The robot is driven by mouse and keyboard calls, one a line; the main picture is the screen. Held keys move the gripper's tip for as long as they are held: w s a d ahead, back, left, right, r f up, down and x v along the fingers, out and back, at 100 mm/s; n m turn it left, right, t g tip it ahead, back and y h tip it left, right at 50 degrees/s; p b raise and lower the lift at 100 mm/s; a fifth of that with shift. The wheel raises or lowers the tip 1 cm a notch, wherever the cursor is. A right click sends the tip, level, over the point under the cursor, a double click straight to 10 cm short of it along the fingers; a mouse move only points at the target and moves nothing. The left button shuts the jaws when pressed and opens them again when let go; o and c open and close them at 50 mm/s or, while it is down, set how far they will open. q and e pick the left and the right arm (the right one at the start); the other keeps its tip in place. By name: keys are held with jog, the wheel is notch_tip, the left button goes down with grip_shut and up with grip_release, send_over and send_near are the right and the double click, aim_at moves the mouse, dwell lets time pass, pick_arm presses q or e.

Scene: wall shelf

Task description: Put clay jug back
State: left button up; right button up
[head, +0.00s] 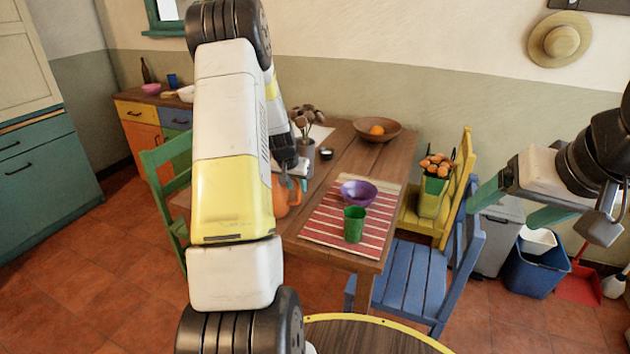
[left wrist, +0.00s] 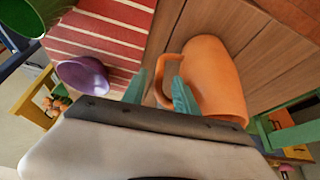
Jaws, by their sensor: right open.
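The orange clay jug (head: 281,204) is at the left part of the wooden table, partly hidden by my left arm in the head view. In the left wrist view the jug (left wrist: 214,78) fills the right middle, its handle toward my gripper. My left gripper (left wrist: 158,78) has its two teal fingers apart, one on each side of the handle, with a gap showing at the left finger. In the head view this gripper (head: 292,181) is small and partly hidden beside the jug. My right gripper (head: 522,207) is open and empty at the right, away from the table.
A purple bowl (head: 359,193) and green cup (head: 354,224) stand on the striped mat (head: 316,226). A wooden bowl (head: 363,129) is farther back. A blue chair (head: 412,280), yellow chair (head: 462,182) and green chair (head: 160,170) surround the table. A sideboard (head: 139,136) stands back left.

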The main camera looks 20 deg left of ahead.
pick_arm(q)
jog(key=s+d+r, duration=0.3)
jog(key=s+r, duration=0.2)
jog(key=r, duration=0.4)
jog(key=s+d+r, duration=0.4)
jog(key=s+r, duration=0.1)
jog(key=r, duration=0.4)
jog(key=s+d+r, duration=0.2)
jog(key=s+d, duration=0.2)
jog(key=s, duration=0.4)
jog(key=s+d+r+h, duration=0.1)
jog(key=s+d+r, duration=0.2)
jog(key=s, duration=0.4)
jog(key=s+d+r+t+h, duration=0.1)
jog(key=s+d+r, duration=0.2)
jog(key=s+d, duration=0.2)
jog(key=s, duration=0.3)
jog(key=shift+s+r+m, duration=0.2)
jog(key=shift+s+m, duration=0.15)
jog(key=shift+m, duration=0.05)
